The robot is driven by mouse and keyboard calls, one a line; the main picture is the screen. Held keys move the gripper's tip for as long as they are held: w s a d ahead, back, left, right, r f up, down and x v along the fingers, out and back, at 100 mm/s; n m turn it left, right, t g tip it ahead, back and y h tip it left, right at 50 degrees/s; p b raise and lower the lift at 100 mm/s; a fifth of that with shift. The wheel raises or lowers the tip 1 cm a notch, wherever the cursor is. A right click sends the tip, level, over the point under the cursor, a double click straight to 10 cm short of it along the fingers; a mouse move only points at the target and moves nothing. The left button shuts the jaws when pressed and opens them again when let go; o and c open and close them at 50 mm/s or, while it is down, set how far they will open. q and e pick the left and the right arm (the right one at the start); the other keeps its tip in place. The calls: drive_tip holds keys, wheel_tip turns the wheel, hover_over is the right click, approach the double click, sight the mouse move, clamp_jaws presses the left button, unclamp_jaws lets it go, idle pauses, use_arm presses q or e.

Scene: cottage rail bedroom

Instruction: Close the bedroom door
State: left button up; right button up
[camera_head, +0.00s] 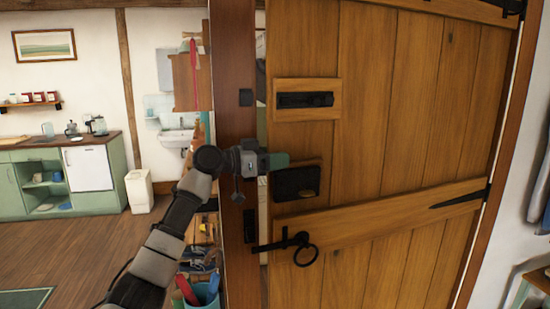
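The bedroom door (377,150) is a plank door of orange-brown wood on the right half of the view. It stands slightly ajar, with a narrow strip of the space beyond between its left edge and the dark wooden post (236,60). It carries a black ring handle with a latch (304,250) and a black lock box (297,183). My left gripper (274,161) is in front of the post, its green tip overlapping the door's left edge above the lock box. I cannot tell whether it touches the door or how its fingers stand. My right gripper is not in view.
Left of the post lies another room with open wooden floor (85,248), a green kitchen cabinet (32,186), a white bin (139,191) and a wall sink (176,136). A teal bucket (208,298) stands low by the post. A small wooden stool (538,280) is at the lower right.

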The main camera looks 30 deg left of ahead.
use_arm(q)
drive_tip(key=shift+o, duration=1.4)
drive_tip(key=shift+w, duration=0.1)
drive_tip(key=b+v, duration=0.4)
drive_tip(key=v, duration=0.6)
drive_tip(key=shift+s+a, duration=0.2)
drive_tip(key=shift+s, duration=0.15)
